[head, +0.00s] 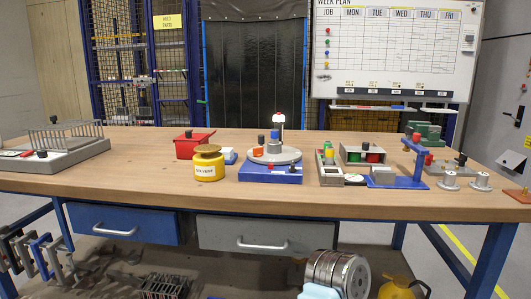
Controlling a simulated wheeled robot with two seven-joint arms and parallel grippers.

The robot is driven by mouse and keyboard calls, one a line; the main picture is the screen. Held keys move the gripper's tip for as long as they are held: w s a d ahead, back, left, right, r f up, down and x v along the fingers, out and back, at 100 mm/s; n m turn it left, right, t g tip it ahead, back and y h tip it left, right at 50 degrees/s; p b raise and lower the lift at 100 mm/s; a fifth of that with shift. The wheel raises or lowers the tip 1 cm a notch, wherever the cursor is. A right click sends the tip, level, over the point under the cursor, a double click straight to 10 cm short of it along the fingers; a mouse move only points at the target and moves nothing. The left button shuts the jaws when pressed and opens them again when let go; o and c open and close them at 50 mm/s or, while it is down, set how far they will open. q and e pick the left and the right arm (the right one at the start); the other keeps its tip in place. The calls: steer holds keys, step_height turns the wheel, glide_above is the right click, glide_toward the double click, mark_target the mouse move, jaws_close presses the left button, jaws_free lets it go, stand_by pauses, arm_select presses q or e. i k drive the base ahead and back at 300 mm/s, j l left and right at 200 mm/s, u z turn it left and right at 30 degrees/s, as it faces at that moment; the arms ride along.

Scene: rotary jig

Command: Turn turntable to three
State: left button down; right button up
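The turntable (286,157) is a round grey disc on a blue base (262,174), standing on the wooden workbench near the middle. An orange block, a blue part and a dark knob sit on or around the disc. A taller grey post with a white top and a red spot (278,118) rises at its back. Small red, white and dark marks show on the base's front right; any numbers are too small to read. Neither of my grippers shows in the head view.
A yellow solvent can (208,171) and a red box (190,147) stand close left of the turntable. A grey control box with coloured buttons (329,174) and a blue fixture (412,181) stand right. The bench (160,178) is clear along its front edge.

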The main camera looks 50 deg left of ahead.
mark_target(278, 154)
steer(key=u, duration=1.75)
